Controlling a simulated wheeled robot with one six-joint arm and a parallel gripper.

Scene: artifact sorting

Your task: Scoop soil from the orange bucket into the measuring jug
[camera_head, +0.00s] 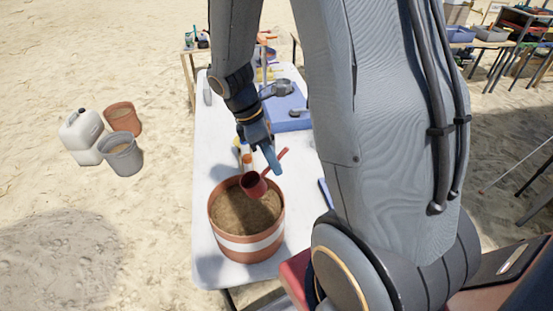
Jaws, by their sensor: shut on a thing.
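The orange bucket (224,256) stands near the front of the white table, with a white band around it and brown soil (243,212) inside. My gripper (271,160) is above the bucket's back rim, shut on a red scoop (254,184). The scoop's cup hangs over the back part of the soil, with its handle running up to the right. I cannot tell whether the cup holds soil or touches it. I cannot make out the measuring jug for certain; my arm hides much of the table's right side.
A blue tray or mat (288,122) lies farther back on the table. On the sand at left are a white canister (80,135), a grey bucket (120,155) and a terracotta bucket (123,117). Other tables stand at back right.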

